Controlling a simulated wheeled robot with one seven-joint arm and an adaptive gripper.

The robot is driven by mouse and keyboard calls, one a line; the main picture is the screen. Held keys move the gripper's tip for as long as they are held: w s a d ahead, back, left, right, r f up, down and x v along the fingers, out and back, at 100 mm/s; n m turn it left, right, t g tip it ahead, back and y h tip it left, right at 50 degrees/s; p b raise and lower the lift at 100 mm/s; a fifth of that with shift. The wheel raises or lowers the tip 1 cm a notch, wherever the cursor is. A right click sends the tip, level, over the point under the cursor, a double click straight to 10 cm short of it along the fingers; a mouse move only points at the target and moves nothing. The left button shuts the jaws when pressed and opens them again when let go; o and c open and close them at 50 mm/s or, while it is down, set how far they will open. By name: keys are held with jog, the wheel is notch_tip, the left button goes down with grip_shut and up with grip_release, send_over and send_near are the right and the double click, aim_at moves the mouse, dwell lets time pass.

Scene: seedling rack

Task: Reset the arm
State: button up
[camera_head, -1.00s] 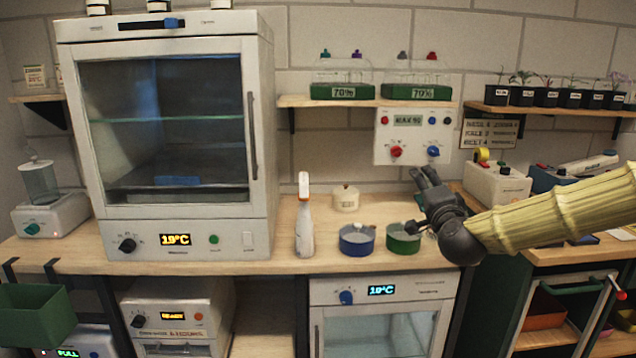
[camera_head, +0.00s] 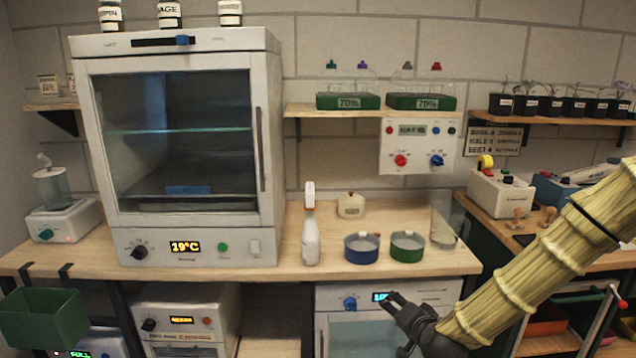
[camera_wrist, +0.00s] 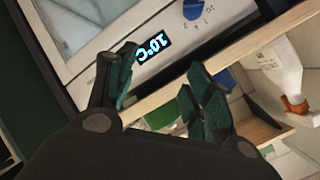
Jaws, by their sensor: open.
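My gripper (camera_head: 394,304) is low in front of the bench edge, before the lower cabinet with the lit display (camera_head: 381,297). In the wrist view my gripper (camera_wrist: 160,90) has its two dark green fingers apart with nothing between them. The cabinet's display (camera_wrist: 153,49) shows between and beyond the fingers. My arm comes in from the right of the head view, in a ribbed yellowish sleeve.
On the bench stand a spray bottle (camera_head: 310,230), a blue dish (camera_head: 361,248), a green dish (camera_head: 407,246), a small cream jar (camera_head: 351,205) and a clear cylinder (camera_head: 444,222). A large glass-door chamber (camera_head: 180,140) fills the left. A control panel (camera_head: 418,146) hangs on the wall.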

jog(key=s+a+f+n+g+p, duration=0.1)
jog(key=s+f+n+g+p, duration=0.4)
jog(key=s+f, duration=1.25)
jog(key=s+d+f+n+g, duration=0.1)
jog(key=s+f+g, duration=0.1)
jog(key=s, duration=0.6)
jog(key=s+d+f+n+g+h+p, duration=0.1)
jog(key=s+f+g, duration=0.2)
jog(key=s, duration=0.6)
jog(key=s+d+f+n+g, duration=0.1)
jog(key=s+f+g, duration=0.1)
jog(key=s, duration=0.7)
jog(key=shift+s+d+f+g+h, duration=0.3)
jog(key=shift+f+h, duration=0.1)
jog(key=shift+f, duration=0.3)
jog(key=shift+w, duration=0.1)
jog(key=shift+c, duration=0.3)
